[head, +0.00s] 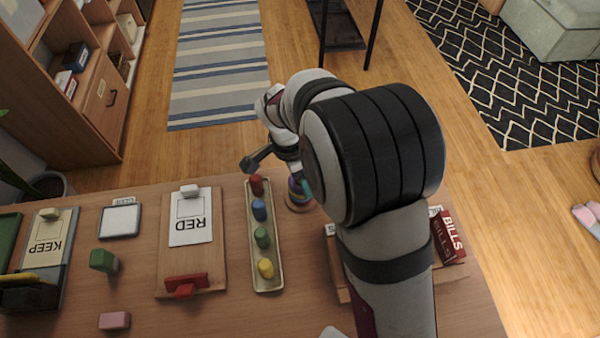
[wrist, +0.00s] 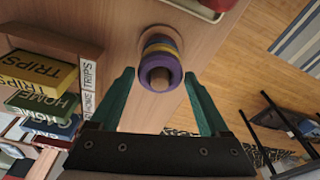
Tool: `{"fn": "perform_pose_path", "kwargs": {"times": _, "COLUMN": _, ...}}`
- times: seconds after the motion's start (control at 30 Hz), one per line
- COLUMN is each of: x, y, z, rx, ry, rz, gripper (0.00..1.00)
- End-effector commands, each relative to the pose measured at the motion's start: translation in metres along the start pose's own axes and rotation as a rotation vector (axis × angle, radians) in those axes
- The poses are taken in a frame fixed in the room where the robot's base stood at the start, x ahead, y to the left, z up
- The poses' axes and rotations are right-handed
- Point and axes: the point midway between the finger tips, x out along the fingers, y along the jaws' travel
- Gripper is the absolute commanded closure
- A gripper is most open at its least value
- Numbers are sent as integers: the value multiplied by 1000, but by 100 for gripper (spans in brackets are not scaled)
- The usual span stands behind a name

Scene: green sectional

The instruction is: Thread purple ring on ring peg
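The purple ring (wrist: 160,60) sits around the wooden ring peg (wrist: 159,79) in the wrist view, on top of a yellow ring (wrist: 152,44) and other rings lower down. My gripper (wrist: 159,75) is open, with its green fingers apart on either side of the peg and no ring between them in its grasp. In the head view the ring stack (head: 297,193) stands on the table just right of the long tray, partly hidden by my arm.
A long tray (head: 267,284) with several coloured pegs lies left of the stack. Further left are the RED clipboard (head: 190,232), a green block (head: 103,260) and a pink block (head: 114,320). A sorter with boxes, including TRIPS (wrist: 38,68) and BILLS (head: 453,236), stands at the right, partly behind my arm.

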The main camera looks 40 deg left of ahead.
Motion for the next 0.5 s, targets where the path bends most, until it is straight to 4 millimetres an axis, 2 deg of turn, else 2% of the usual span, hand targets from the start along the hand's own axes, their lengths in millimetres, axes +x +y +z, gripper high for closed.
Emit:
{"fn": "perform_pose_path", "kwargs": {"times": 0.03, "x": 0, "y": 0, "z": 0, "rx": 0, "ry": 0, "rz": 0, "gripper": 10}}
{"fn": "perform_pose_path", "kwargs": {"times": 0.1, "x": 0, "y": 0, "z": 0, "rx": 0, "ry": 0, "rz": 0, "gripper": 0}}
{"fn": "perform_pose_path", "kwargs": {"times": 0.37, "x": -3, "y": 0, "z": 0, "rx": 0, "ry": 0, "rz": -1, "gripper": 0}}
{"fn": "perform_pose_path", "kwargs": {"times": 0.5, "x": -29, "y": -1, "z": 0, "rx": 1, "ry": 0, "rz": -6, "gripper": 0}}
